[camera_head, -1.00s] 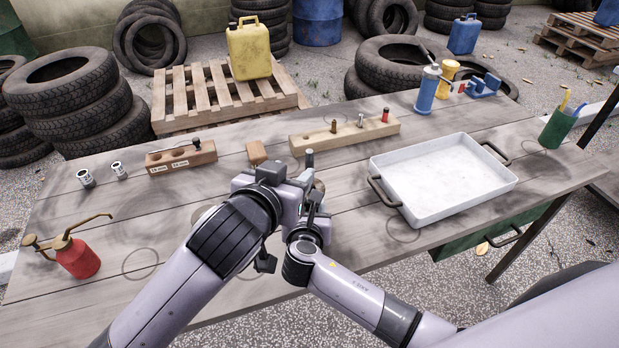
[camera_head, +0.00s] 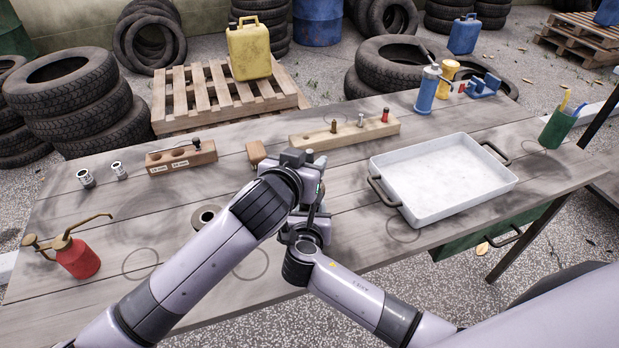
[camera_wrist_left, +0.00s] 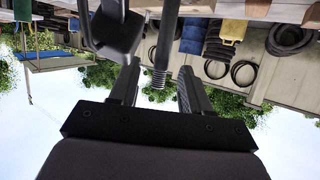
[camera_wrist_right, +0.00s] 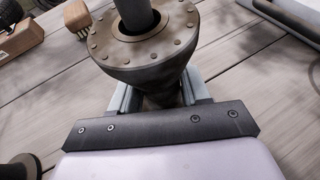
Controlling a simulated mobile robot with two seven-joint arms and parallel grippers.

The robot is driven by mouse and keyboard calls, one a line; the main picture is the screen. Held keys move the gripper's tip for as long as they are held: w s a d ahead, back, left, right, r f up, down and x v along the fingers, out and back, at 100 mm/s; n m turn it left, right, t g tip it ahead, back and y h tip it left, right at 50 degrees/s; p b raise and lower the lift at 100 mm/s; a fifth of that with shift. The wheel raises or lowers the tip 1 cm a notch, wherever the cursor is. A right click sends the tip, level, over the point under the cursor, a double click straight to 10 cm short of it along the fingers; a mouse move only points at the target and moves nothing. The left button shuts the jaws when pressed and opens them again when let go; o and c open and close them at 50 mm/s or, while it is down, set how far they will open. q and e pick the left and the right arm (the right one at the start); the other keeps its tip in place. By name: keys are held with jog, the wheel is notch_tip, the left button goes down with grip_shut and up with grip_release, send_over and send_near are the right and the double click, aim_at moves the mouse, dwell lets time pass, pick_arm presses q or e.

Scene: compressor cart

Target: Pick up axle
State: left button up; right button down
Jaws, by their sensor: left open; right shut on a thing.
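The axle is a grey rod (camera_wrist_right: 138,15) standing in a round flange with bolt holes (camera_wrist_right: 168,48) in the right wrist view. My right gripper (camera_wrist_right: 158,92) is shut on the tapered body below this flange. In the left wrist view a threaded rod end (camera_wrist_left: 159,78), seemingly the axle's, lies between the spread fingers of my left gripper (camera_wrist_left: 157,85), which is open. In the head view my left gripper (camera_head: 308,172) is just above my right gripper (camera_head: 312,215). The wrists mostly hide the axle there.
A ring-shaped part (camera_head: 204,219) lies left of my grippers. A white tray (camera_head: 440,208) stands right. A red oil can (camera_head: 76,258) stands at left.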

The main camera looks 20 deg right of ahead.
pick_arm(q)
grip_shut()
dwell(1.5)
